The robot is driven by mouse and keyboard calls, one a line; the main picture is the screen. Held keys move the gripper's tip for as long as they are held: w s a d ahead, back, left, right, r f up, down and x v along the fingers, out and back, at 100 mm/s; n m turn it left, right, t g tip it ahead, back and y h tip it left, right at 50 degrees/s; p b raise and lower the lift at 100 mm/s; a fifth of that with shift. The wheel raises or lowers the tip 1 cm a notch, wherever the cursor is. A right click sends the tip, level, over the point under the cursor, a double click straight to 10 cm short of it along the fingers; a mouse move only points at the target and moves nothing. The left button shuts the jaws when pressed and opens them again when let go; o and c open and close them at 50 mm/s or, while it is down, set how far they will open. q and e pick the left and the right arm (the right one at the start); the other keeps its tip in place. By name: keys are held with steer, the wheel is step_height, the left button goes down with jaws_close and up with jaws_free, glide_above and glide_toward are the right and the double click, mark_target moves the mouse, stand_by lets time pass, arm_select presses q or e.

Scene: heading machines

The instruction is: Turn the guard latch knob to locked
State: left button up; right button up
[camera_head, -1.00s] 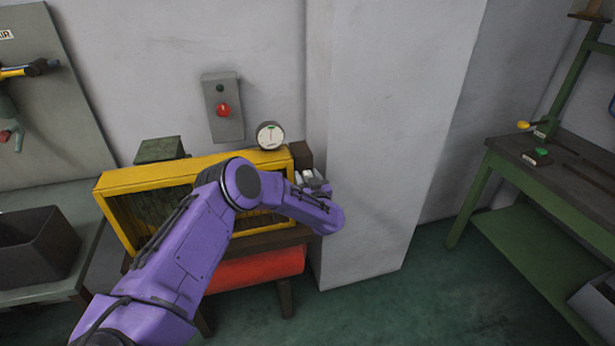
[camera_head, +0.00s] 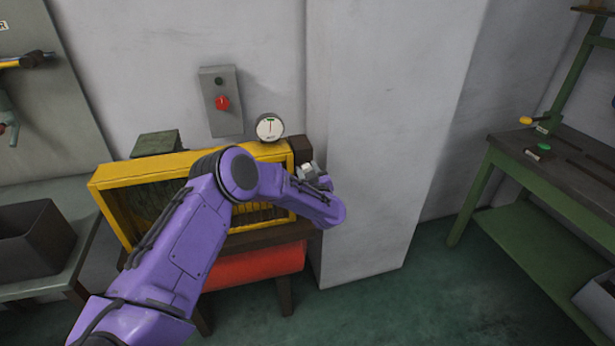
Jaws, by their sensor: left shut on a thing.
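The yellow guard (camera_head: 140,172) stands on the machine, with its barred front partly behind my left arm. A dark brown block (camera_head: 301,148) sits at its right end. My left gripper (camera_head: 308,170) is at that end, just below the block and beside the grey pillar. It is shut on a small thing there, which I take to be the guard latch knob. The knob is hidden by the gripper and wrist, so its angle cannot be read. My right gripper is not in view.
A round dial (camera_head: 270,127) stands above the guard. A grey box (camera_head: 221,120) with a red knob is on the wall. The pillar (camera_head: 375,170) stands close right of my wrist. A green bench (camera_head: 530,180) is at right, with open floor before it.

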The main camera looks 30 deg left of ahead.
arm_select(q)
steer(key=n+b, duration=1)
steer(key=n, duration=0.1)
steer(key=shift+d+f+b, duration=0.1)
steer(key=shift+f+b, duration=0.2)
steer(key=shift+b, duration=0.05)
steer(key=n+b, duration=0.1)
steer(key=b, duration=0.1)
steer(key=n+b, duration=0.2)
steer(key=shift+r+n, duration=0.25)
steer(key=shift+n, duration=0.05)
steer(key=o, duration=0.8)
steer(key=shift+r, duration=0.1)
steer(key=b+v, duration=0.1)
steer(key=v, duration=0.9)
steer(key=shift+s+d+b, duration=0.15)
steer(key=shift+s+b, duration=0.1)
steer(key=shift+b, duration=0.15)
